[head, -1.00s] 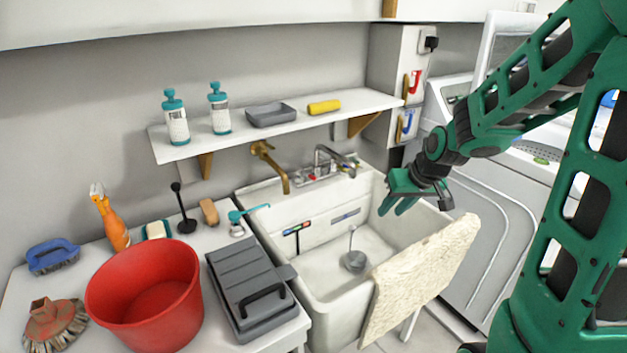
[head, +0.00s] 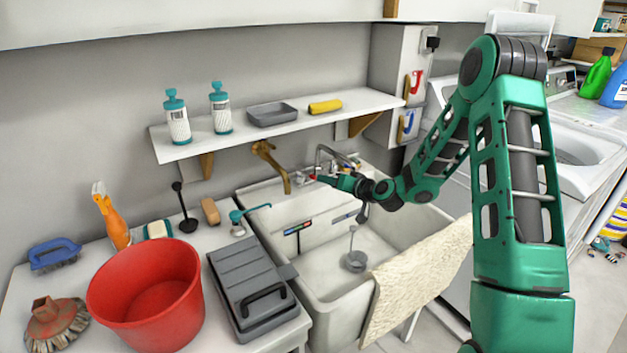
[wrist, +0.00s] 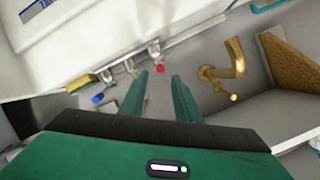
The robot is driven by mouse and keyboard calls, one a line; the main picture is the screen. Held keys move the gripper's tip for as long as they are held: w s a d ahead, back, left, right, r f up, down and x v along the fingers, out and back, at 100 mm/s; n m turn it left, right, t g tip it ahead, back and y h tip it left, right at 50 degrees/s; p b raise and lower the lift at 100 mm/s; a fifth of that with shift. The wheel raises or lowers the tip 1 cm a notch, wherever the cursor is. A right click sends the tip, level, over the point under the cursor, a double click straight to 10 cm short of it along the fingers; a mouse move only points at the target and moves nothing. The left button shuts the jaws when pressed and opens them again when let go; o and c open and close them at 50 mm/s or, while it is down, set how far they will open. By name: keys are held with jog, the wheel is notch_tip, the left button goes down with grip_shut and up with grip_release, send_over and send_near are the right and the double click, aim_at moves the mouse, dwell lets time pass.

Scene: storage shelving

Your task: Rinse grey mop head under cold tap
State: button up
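A rust-coloured head with a socket and grey-brown strands (head: 55,325) lies on the counter at the lower left; it looks like the mop head. A grey round piece with a thin upright stem (head: 355,261) is in the sink (head: 335,282); I cannot tell what it is. A chrome tap (head: 322,158) stands at the sink's back. The wrist view shows a red knob (wrist: 160,68) and a blue knob (wrist: 98,98). My gripper (head: 325,179) is open and empty at the tap; its parted fingers (wrist: 163,75) point towards the red knob, contact unclear.
A brass tap (head: 268,158) sticks out left of the chrome one. A shelf (head: 290,128) runs above. A red bucket (head: 150,295) and a grey case (head: 250,290) crowd the counter. A cream cloth (head: 418,280) hangs over the sink's front edge.

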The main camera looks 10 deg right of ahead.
aim_at(313, 177)
jog(key=x, duration=0.9)
jog(key=shift+w+f, duration=0.1)
jog(key=shift+w, duration=0.3)
grip_shut()
